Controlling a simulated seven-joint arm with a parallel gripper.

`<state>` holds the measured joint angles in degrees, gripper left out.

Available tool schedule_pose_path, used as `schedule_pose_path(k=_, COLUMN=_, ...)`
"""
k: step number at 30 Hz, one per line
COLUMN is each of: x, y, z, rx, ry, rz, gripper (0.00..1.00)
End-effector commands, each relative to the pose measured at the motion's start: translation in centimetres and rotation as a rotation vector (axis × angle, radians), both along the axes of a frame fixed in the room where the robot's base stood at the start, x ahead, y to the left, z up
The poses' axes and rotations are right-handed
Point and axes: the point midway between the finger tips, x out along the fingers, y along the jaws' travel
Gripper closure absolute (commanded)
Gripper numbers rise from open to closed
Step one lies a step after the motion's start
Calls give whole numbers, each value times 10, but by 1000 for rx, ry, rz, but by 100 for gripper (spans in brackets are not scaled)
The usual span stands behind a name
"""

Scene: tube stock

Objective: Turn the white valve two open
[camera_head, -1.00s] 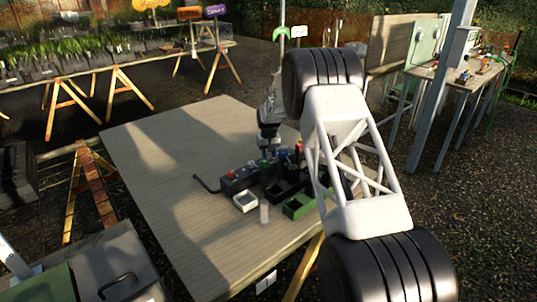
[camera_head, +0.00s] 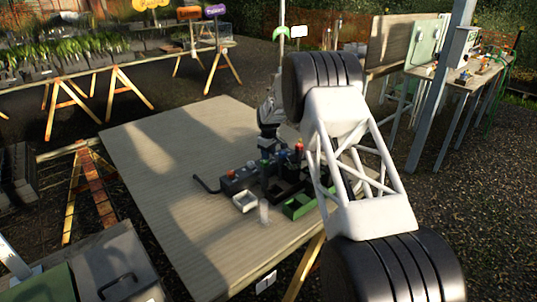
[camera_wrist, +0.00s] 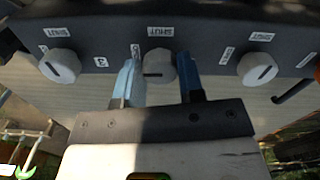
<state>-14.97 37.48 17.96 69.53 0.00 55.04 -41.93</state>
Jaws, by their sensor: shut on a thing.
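Three white valve knobs sit in a row on a dark grey panel (camera_wrist: 200,32) in the wrist view. My gripper (camera_wrist: 158,82) has its blue fingers on both sides of the middle white knob (camera_wrist: 159,64) and is shut on it. A SHUT label is above this knob and a smaller label is to its upper left. A dark mark on the knob lies roughly across the picture. The left knob (camera_wrist: 60,66) and right knob (camera_wrist: 257,68) are clear of the fingers. The small number plates are hard to read. In the head view I cannot make out the fingers or knobs.
In the head view, a wooden table (camera_head: 170,150) carries a small white tray (camera_head: 245,202), a clear cylinder (camera_head: 264,212) and a green tray (camera_head: 299,206). The table's left part is clear. A black bent handle (camera_wrist: 295,92) juts from the panel at right in the wrist view.

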Motion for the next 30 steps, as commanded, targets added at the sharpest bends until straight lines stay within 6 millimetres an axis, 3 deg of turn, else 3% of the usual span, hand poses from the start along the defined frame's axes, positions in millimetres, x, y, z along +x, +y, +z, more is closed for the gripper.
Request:
schedule_pose_path(k=11, x=1, y=1, z=2, rx=1, ry=-3, rz=4, gripper=88)
schedule_pose_path(k=12, x=1, y=1, z=2, rx=1, ry=-3, rz=4, gripper=58)
schedule_pose_path(k=16, x=1, y=1, z=1, rx=1, ry=-2, rz=4, gripper=39)
schedule_pose_path(k=30, x=1, y=0, z=8, rx=1, ry=-3, rz=3, gripper=39)
